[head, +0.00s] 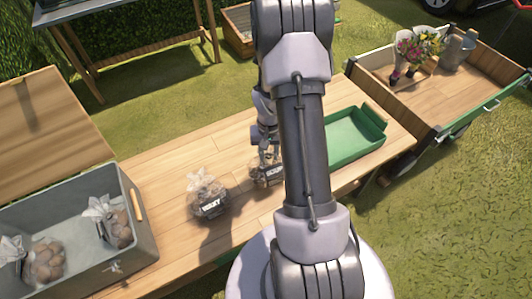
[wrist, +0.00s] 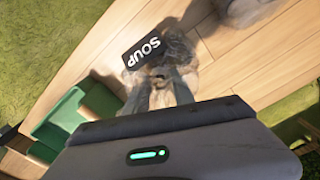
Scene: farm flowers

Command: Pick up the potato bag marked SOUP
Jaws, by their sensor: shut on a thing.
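The potato bag marked SOUP (wrist: 172,46) is a clear bag with a dark label and white letters, in the upper middle of the wrist view. My gripper (wrist: 160,78) is shut on it, with both fingers at the bag's near end. In the head view the same bag (head: 268,173) is below my gripper (head: 265,150), partly hidden by my arm. Whether it touches the table (head: 170,160) or hangs just above it, I cannot tell.
Another labelled potato bag (head: 208,198) stands to the left on the table. A grey crate (head: 140,235) with potato bags is at the far left. A green tray (head: 372,150) is to the right. Beyond it is a cart (head: 405,105) with flowers (head: 420,48).

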